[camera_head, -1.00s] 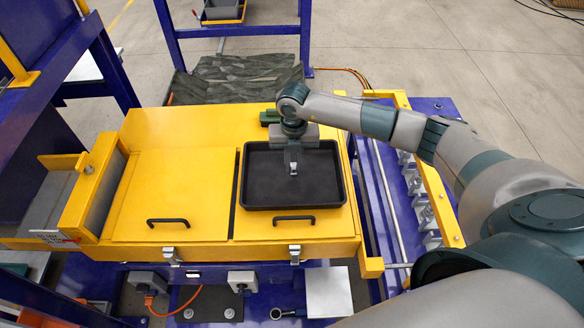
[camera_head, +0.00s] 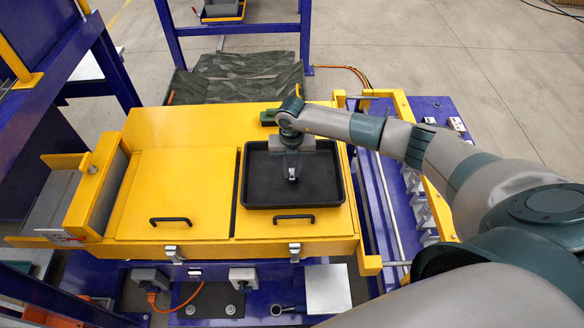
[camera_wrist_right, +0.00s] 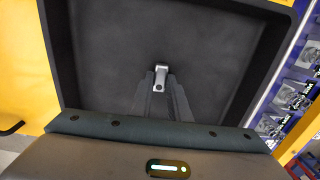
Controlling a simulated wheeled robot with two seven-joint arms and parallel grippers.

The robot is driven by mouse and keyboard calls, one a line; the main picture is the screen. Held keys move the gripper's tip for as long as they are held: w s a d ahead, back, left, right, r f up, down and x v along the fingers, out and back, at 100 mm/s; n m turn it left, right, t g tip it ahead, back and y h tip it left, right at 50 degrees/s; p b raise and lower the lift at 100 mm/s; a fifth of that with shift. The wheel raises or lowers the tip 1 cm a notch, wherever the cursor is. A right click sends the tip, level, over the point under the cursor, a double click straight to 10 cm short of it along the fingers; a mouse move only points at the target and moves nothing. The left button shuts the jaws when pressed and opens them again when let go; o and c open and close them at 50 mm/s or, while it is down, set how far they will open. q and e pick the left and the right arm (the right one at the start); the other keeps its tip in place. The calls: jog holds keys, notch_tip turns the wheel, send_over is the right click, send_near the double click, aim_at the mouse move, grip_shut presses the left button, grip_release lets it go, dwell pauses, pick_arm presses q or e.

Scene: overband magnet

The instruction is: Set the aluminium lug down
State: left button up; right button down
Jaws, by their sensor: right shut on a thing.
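The aluminium lug (camera_wrist_right: 161,74) is a small light-grey metal piece with a hole. It shows between the fingertips of my right gripper in the right wrist view, over the black tray's floor. My right gripper (camera_head: 292,177) is shut on the lug (camera_head: 292,173) and points down inside the outline of the black tray (camera_head: 330,200). The tray also fills much of the right wrist view (camera_wrist_right: 100,60). I cannot tell whether the lug touches the tray floor. My left gripper is in neither view.
The tray lies on the right lid of a yellow housing (camera_head: 185,185) with two black handles. A small green object (camera_head: 268,117) sits behind the tray. A yellow rail (camera_head: 437,205) and a blue frame stand to the right. The tray floor looks otherwise clear.

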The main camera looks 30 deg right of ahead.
aim_at(292, 174)
jog(key=shift+f, duration=0.2)
jog(key=c, duration=1.7)
grip_release()
jog(key=shift+o, duration=0.2)
jog(key=shift+r, duration=0.1)
jog(key=shift+r, duration=0.35)
notch_tip(292, 174, up, 12)
jog(key=b, duration=0.4)
jog(key=shift+f, duration=0.25)
